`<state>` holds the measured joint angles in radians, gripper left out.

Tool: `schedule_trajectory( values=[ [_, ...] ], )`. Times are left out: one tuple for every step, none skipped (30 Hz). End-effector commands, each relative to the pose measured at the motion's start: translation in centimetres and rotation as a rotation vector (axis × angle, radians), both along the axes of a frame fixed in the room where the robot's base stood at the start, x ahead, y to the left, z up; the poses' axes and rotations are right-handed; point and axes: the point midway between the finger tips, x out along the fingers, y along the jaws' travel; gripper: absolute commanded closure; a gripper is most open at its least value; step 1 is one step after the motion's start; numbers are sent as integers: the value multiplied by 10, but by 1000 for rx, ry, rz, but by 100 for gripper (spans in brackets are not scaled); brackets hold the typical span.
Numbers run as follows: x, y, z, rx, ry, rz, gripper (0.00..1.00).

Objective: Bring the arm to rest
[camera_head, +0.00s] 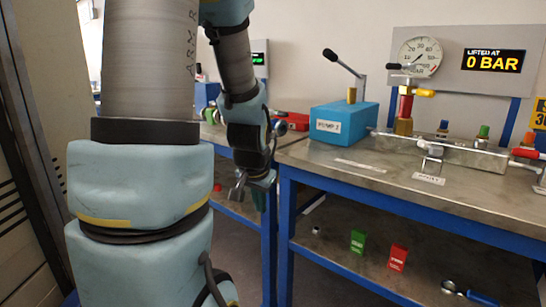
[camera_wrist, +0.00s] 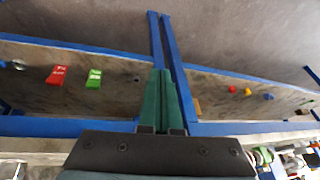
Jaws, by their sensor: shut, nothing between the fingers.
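My arm stands at the left of the head view, with its forearm hanging down in front of the benches. My gripper (camera_head: 259,200) is at its lower end, pointing down near the gap between the two benches, and is partly hidden by the wrist. In the wrist view my gripper (camera_wrist: 164,72) shows two green fingers lying together, shut and empty. The fingers touch nothing that I can see.
A blue-framed bench (camera_head: 440,207) at the right carries a blue pump box (camera_head: 340,125) and a pressure gauge (camera_head: 420,57). Its lower shelf holds a green block (camera_head: 358,241) and a red block (camera_head: 398,257). Another bench (camera_head: 236,205) stands behind my gripper.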

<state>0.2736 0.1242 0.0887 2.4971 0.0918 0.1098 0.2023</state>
Motion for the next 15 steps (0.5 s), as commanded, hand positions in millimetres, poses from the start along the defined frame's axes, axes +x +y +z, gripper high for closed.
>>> schedule_trajectory(
  values=[
    [-14, 10, -6, -14, 47, 67, 100],
    [-22, 14, -8, -21, 75, 105, 100],
    [-33, 19, -10, -30, 113, 154, 100],
    [-41, 22, -12, -36, 138, 188, 100],
    [-49, 25, -13, -42, 165, 222, 100],
    [-59, 29, -15, -50, 200, 267, 100],
    [-67, 32, -16, -56, 222, 299, 100],
    [-74, 34, -17, -61, 247, 330, 100],
    [-85, 37, -18, -67, 279, 372, 100],
    [-87, 37, -11, -68, 288, 382, 100],
    [-86, 36, -2, -67, 284, 375, 100],
    [-85, 35, 3, -66, 284, 374, 100],
    [-85, 35, 7, -66, 283, 372, 100],
    [-85, 35, 12, -66, 283, 372, 100],
    [-85, 35, 17, -66, 283, 371, 100]
  ],
)
